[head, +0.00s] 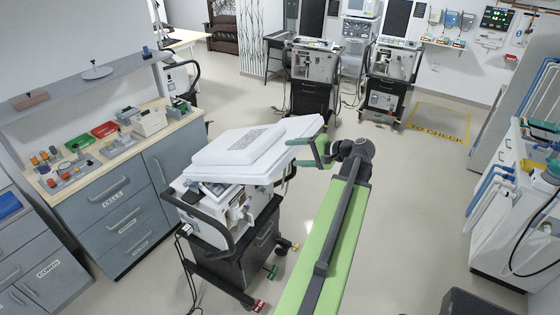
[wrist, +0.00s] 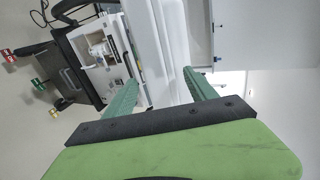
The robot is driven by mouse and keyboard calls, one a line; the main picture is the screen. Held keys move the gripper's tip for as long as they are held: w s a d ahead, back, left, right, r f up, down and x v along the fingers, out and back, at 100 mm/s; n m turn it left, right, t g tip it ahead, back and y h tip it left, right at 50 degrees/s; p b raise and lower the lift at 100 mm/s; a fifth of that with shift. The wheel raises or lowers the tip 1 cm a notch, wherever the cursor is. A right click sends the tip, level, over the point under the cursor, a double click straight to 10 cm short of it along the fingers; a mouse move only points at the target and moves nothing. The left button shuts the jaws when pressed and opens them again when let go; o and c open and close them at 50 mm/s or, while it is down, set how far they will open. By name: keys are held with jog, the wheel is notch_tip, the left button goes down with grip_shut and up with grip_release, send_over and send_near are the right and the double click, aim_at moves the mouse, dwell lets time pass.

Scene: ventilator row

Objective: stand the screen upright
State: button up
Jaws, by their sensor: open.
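The screen (head: 240,147) is a white panel lying nearly flat, back side up, on top of the nearest ventilator (head: 228,212). Its right end reaches out past the ventilator toward my arm. My gripper (head: 300,153) is open at the right edge of the screen, with one green finger higher than the other. In the wrist view the screen (wrist: 170,45) shows as a white slab in the gap between my open fingers (wrist: 160,80). I cannot tell whether either finger touches it. The screen's display face is hidden.
The ventilator stands on a black wheeled cart (head: 235,258). A grey drawer counter (head: 120,205) with parts is close on the left. More ventilators (head: 312,65) stand at the back. A white bench (head: 510,215) is at right. Floor between (head: 415,200) is clear.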

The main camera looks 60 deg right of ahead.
jog(key=b+x, duration=0.1)
jog(key=x, duration=0.5)
jog(key=shift+s+d+f+b, duration=0.1)
jog(key=shift+f+b, duration=0.05)
jog(key=shift+b, duration=0.25)
jog(key=shift+w+f, duration=0.15)
jog(key=shift+w, duration=0.5)
